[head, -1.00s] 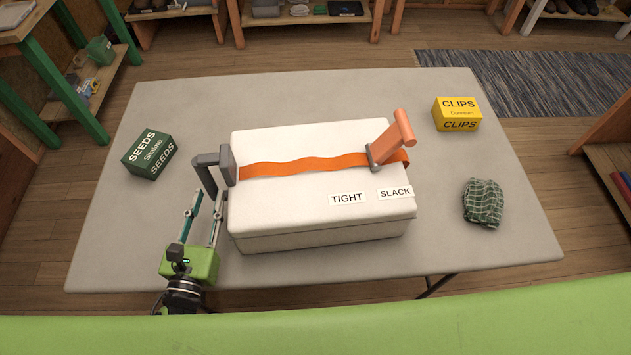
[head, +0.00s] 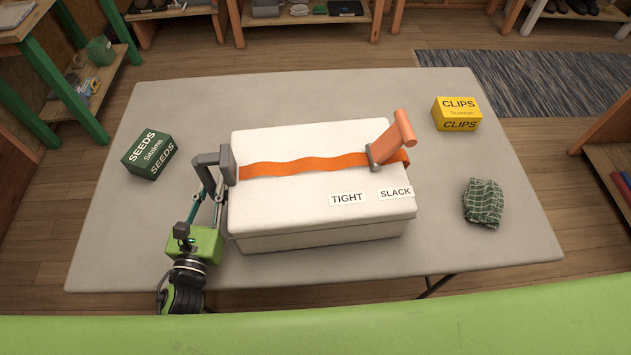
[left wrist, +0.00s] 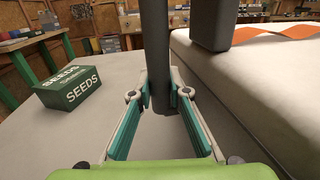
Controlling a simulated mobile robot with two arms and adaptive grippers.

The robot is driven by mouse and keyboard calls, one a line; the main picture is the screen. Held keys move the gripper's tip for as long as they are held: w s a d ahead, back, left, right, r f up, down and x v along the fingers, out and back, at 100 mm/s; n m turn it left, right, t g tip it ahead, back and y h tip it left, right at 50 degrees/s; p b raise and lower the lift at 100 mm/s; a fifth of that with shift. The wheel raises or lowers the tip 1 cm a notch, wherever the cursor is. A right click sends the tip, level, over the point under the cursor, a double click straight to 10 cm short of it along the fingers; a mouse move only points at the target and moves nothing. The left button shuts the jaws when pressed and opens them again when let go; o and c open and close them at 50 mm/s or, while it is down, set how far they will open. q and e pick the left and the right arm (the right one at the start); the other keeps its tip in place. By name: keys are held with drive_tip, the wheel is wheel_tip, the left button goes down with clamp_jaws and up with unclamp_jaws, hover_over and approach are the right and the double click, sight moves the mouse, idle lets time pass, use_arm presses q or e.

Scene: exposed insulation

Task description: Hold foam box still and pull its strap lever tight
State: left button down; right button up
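The white foam box (head: 300,205) sits on the table with an orange strap (head: 300,167) across its lid, wavy and loose. The orange strap lever (head: 397,137) stands raised at the right end, leaning up and right, near the SLACK label (head: 395,194); the TIGHT label (head: 347,198) is left of that. A grey handle (head: 225,165) sticks out from the box's left side. My left gripper (head: 211,192) is at this handle; in the left wrist view its fingers (left wrist: 161,95) close on both sides of the handle's dark upright bar (left wrist: 159,50). My right gripper is out of view.
A green SEEDS box (head: 149,155) stands on the table left of the handle. A yellow CLIPS box (head: 457,114) and a crumpled green checked cloth (head: 483,203) lie to the right. The grey table (head: 500,270) is otherwise clear around the foam box.

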use_arm(q)
drive_tip(key=shift+s+d+f, duration=0.1)
drive_tip(key=shift+d+f, duration=0.05)
drive_tip(key=shift+f, duration=0.2)
idle(0.7)
